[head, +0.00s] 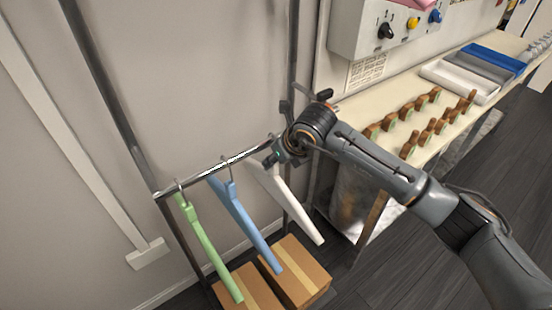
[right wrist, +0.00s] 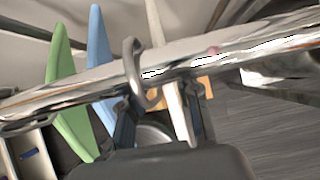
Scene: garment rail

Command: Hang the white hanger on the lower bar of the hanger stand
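The white hanger (head: 293,203) is at the far right end of the lower bar (head: 232,163) of the stand, below my right gripper. In the right wrist view a metal hook (right wrist: 132,68) curls over the bar, and the white hanger (right wrist: 177,108) passes behind and below the bar. My right gripper (right wrist: 163,118) has its fingers apart, one on each side of the white hanger, with a gap visible. In the head view the right gripper (head: 275,155) partly hides the hanger's top. My left gripper is not in view.
A green hanger (head: 207,248) and a blue hanger (head: 243,224) hang on the same bar to the left. Cardboard boxes (head: 296,270) stand below. A workbench (head: 455,75) with wooden pieces and trays is at the right. A stand upright (head: 120,110) rises at the left.

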